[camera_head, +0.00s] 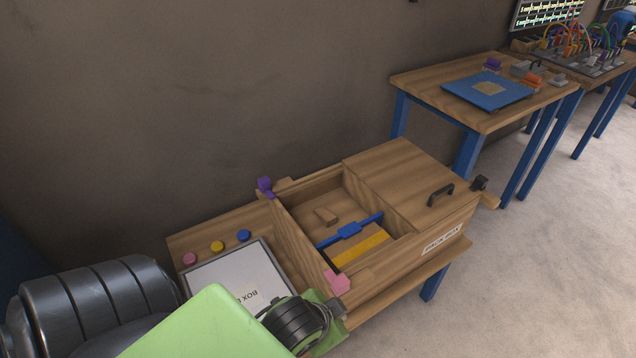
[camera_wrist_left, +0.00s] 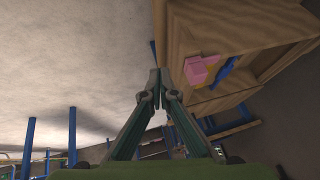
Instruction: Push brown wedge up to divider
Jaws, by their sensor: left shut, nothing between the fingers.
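The brown wedge (camera_head: 326,216) lies on the floor of the open part of the wooden box (camera_head: 297,233). The blue divider (camera_head: 349,230) crosses the box nearer the front, with a visible gap between it and the wedge. My left gripper (camera_wrist_left: 158,78) is shut and empty in the left wrist view, outside the box near its pink corner piece (camera_wrist_left: 202,70). In the head view my left arm comes in from the lower left, and its fingertips cannot be made out. My right gripper is in neither view.
A yellow block (camera_head: 361,249) lies on the divider's other side. A wooden lid with a black handle (camera_head: 440,195) covers the box's right part. Pink (camera_head: 338,281) and purple (camera_head: 265,186) pieces stand at the box's left corners. A white panel (camera_head: 225,275) lies left of the box.

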